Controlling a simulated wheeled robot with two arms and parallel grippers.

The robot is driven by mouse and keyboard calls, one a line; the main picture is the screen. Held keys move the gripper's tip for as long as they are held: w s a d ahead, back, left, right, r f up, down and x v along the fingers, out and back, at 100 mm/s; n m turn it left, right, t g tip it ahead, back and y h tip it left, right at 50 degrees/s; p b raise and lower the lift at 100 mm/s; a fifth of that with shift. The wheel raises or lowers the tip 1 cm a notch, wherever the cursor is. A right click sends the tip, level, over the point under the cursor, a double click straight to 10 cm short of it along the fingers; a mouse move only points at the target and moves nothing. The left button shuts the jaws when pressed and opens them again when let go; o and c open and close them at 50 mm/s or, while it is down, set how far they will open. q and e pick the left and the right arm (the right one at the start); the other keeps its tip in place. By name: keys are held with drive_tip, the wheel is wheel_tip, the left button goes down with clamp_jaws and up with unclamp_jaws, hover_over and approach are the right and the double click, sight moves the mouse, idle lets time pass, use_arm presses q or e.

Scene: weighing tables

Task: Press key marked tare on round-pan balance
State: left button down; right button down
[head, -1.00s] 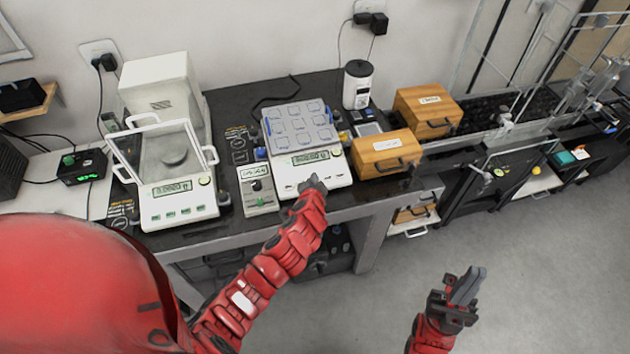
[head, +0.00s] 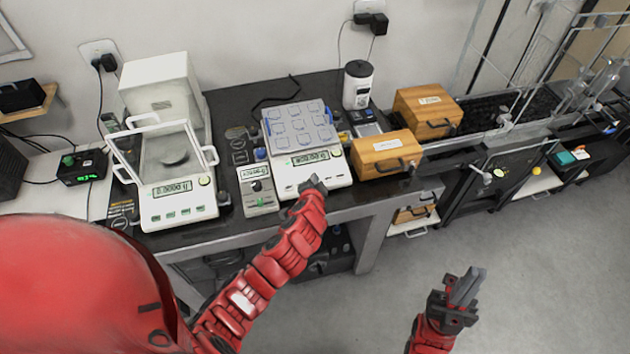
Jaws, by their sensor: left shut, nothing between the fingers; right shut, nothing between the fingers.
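The round-pan balance (head: 180,203) stands at the left of the dark table, with a round pan (head: 174,158) inside its clear draft shield. Its display (head: 172,189) shows zeros, and a row of small green-marked keys (head: 185,212) runs along its front; their labels are too small to read. My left gripper (head: 313,183) is shut and empty. It is at the front edge of the other balance (head: 328,180), over its key row, well right of the round-pan balance. I cannot tell whether it touches. My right gripper (head: 468,285) is shut and empty above the floor.
A tray with several square cells (head: 299,124) sits on the other balance. A small control box (head: 259,192) stands between the balances. Wooden boxes (head: 386,154) and a white cylindrical device (head: 357,84) stand to the right. The floor at right is clear.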

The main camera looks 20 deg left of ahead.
use_arm(q)
drive_tip(key=shift+f, duration=0.1)
idle(0.5)
drive_tip(key=shift+w+f+b, duration=0.15)
drive_tip(key=shift+f+b, duration=0.15)
drive_tip(key=shift+b, duration=0.15)
drive_tip(key=shift+a+f+b, duration=0.1)
drive_tip(key=shift+f+b, duration=0.25)
drive_tip(key=shift+f, duration=0.05)
idle(0.4)
drive_tip(key=shift+r, duration=0.15)
drive_tip(key=shift+r+p, duration=0.35)
drive_tip(key=shift+r, duration=0.3)
drive_tip(key=shift+r, duration=0.1)
drive_tip(key=r, duration=0.1)
drive_tip(key=s+r+p, duration=0.1)
drive_tip(key=r, duration=0.1)
drive_tip(key=d+r+p, duration=0.1)
drive_tip(key=shift+s+r, duration=0.25)
drive_tip(key=shift+r, duration=0.05)
drive_tip(key=shift+d+f, duration=0.1)
idle(0.8)
